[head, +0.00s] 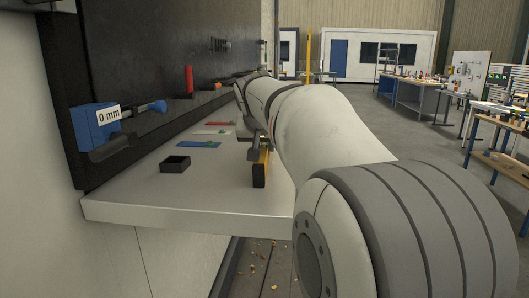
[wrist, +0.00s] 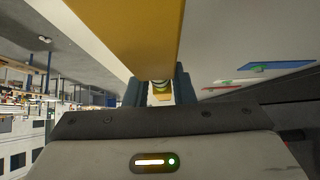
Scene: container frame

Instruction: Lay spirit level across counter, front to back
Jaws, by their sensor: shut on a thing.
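The spirit level is a yellow bar (head: 263,156) with a black end cap, seen nearly end-on in the head view near the counter's right edge. In the wrist view its broad yellow side (wrist: 125,35) fills the top middle, and a vial shows between the fingers. My gripper (wrist: 160,90) is shut on the level; in the head view it is mostly hidden behind my arm. The counter (head: 130,205) is a pale grey slab running away along a dark back panel. I cannot tell whether the level touches the counter or hangs just above it.
A small black tray (head: 175,164) stands on the counter left of the level. Flat blue (head: 195,144) and red (head: 219,124) pieces lie farther back. A blue device marked "0 mm" (head: 92,130) is at the back panel. The near counter end is clear.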

